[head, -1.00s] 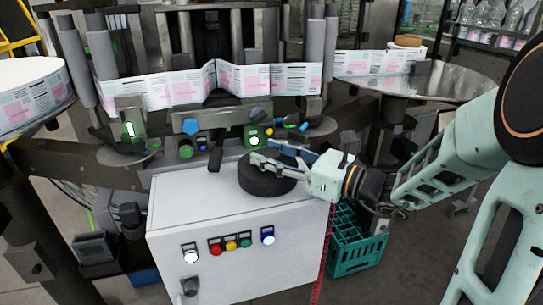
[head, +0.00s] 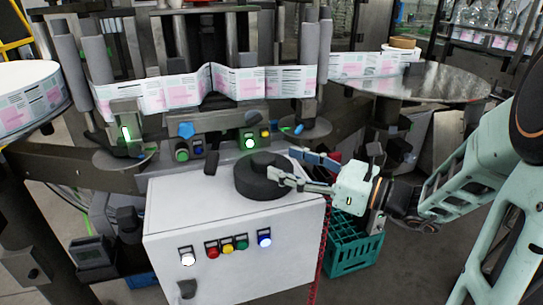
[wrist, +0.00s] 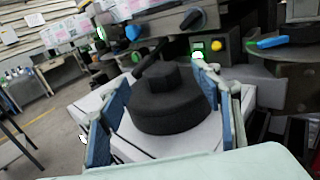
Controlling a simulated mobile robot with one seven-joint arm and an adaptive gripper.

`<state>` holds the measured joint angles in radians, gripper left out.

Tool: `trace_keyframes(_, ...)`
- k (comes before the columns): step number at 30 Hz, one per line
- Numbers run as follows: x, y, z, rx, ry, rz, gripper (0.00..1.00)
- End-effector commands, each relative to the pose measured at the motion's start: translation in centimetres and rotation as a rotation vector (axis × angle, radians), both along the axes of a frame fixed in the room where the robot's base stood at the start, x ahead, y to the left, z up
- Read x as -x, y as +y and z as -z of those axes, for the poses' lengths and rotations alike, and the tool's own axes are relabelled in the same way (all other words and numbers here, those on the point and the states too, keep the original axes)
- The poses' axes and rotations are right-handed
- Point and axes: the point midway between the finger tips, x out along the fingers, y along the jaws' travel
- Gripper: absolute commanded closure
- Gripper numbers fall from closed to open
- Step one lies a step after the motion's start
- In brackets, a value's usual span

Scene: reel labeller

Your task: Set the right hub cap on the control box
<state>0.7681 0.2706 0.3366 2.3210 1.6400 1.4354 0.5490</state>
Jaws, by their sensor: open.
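The hub cap, a thick black disc with a raised knob (head: 260,176), lies flat on top of the white control box (head: 225,215), toward its back right. The hub cap also shows in the wrist view (wrist: 172,108), ahead of my fingers. My gripper (head: 283,163) is open at the right side of the hub cap, its blue-padded fingers spread and pointing left. One fingertip overlaps the cap's right edge in the head view; I cannot tell if it touches. In the wrist view my gripper (wrist: 160,76) has a finger on each side of the cap.
The labelling machine with its printed label web (head: 205,88) stands close behind the box. A small dark block (head: 211,162) is at the box's back edge, left of the cap. A green crate (head: 352,243) stands on the floor at right. A round metal table (head: 425,80) is behind.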

Motion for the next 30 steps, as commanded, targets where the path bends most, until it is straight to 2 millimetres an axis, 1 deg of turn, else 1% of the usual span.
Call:
trace_keyframes(1, 0.5, -1.1, -0.1, 0.001, 0.001, 0.005, 0.41)
trace_keyframes(6, 2.2, -3.6, 0.0, -0.001, 0.001, 0.003, 0.41)
trace_keyframes(12, 3.2, -5.0, 0.1, 0.000, 0.000, 0.000, 0.41)
trace_keyframes(24, 3.3, -5.0, 0.2, 0.013, -0.004, -0.006, 0.41)
trace_keyframes(26, 3.2, -4.8, 0.3, 0.044, -0.010, -0.016, 0.41)
trace_keyframes(30, 2.7, -4.1, 1.2, 0.196, -0.053, -0.061, 0.41)
